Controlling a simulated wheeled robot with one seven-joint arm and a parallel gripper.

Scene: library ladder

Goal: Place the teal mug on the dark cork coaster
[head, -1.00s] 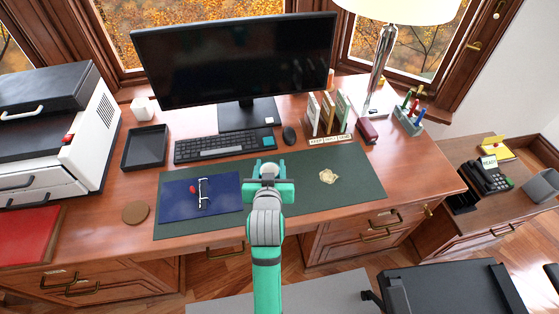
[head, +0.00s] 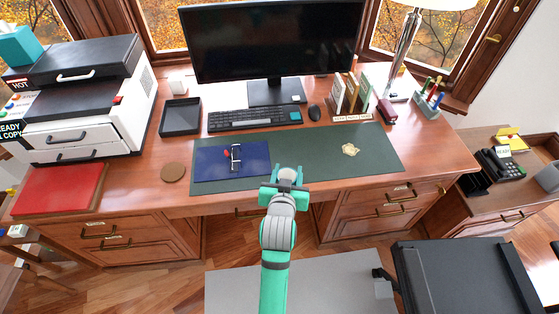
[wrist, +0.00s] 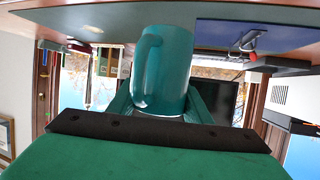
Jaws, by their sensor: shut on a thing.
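The teal mug (wrist: 163,70) is between the fingers of my gripper (head: 288,177). In the wrist view its handle is on the left side. In the head view the mug is small and mostly hidden by my gripper, which is shut on it at the front edge of the dark green desk mat (head: 330,170). A round brown coaster (head: 173,172) lies bare on the desk, left of the mat and well to the left of my gripper. The wrist view appears upside down, with the desk along its top.
The keyboard (head: 250,118) and monitor are further back. An office chair (head: 455,275) is front right.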

